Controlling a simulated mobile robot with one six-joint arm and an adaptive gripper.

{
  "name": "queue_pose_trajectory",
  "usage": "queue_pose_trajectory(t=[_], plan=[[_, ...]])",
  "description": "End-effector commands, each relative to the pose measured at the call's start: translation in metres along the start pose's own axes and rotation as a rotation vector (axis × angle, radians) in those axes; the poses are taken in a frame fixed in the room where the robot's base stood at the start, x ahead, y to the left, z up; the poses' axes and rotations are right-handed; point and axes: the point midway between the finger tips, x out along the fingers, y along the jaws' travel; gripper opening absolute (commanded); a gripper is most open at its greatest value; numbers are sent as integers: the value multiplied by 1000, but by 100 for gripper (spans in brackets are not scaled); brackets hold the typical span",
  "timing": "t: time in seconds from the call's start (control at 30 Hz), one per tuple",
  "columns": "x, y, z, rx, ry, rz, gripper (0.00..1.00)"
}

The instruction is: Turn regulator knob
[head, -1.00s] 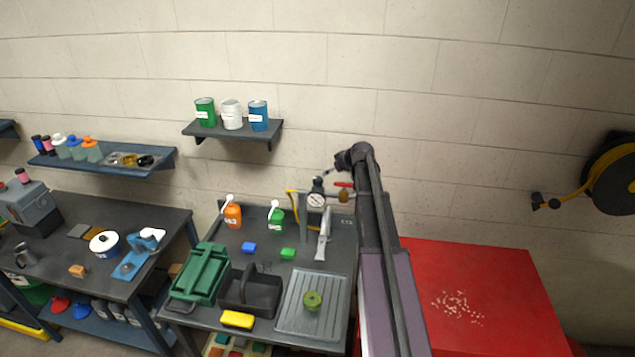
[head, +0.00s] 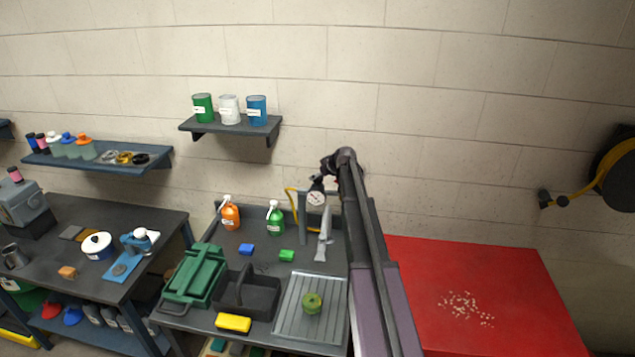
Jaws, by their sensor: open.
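The regulator gauge (head: 316,198) with its white dial stands at the back of the middle bench, near the wall. A yellow hose (head: 291,204) runs down beside it. My gripper (head: 317,183) is at the end of my arm, just above the gauge, and looks small and dark here. It is open, with nothing seen between its fingers. I cannot tell whether it touches the regulator. The knob itself is not clear, and my arm hides the part to the right of the gauge.
The middle bench holds orange (head: 230,214) and green (head: 275,219) spray bottles, a green toolbox (head: 196,275), a dark caddy (head: 262,297) and a grey tray (head: 293,325). A shelf (head: 232,128) with cans hangs above. A red table (head: 470,262) stands right.

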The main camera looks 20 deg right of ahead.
Motion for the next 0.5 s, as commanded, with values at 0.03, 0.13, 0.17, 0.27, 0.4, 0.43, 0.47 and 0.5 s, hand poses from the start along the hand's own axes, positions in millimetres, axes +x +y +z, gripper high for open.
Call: queue_pose_trajectory(t=[0.03, 0.13, 0.17, 0.27, 0.4, 0.43, 0.47, 0.5], plan=[[7, 1, 1, 0, 0, 0, 92], [12, 1, 1, 0, 0, 0, 92], [13, 0, 1, 0, 0, 1, 92], [15, 0, 0, 0, 0, 1, 92], [16, 0, 0, 0, 0, 1, 92], [15, 0, 0, 0, 0, 1, 92], [15, 0, 0, 0, 0, 1, 92], [15, 0, 0, 0, 0, 1, 92]])
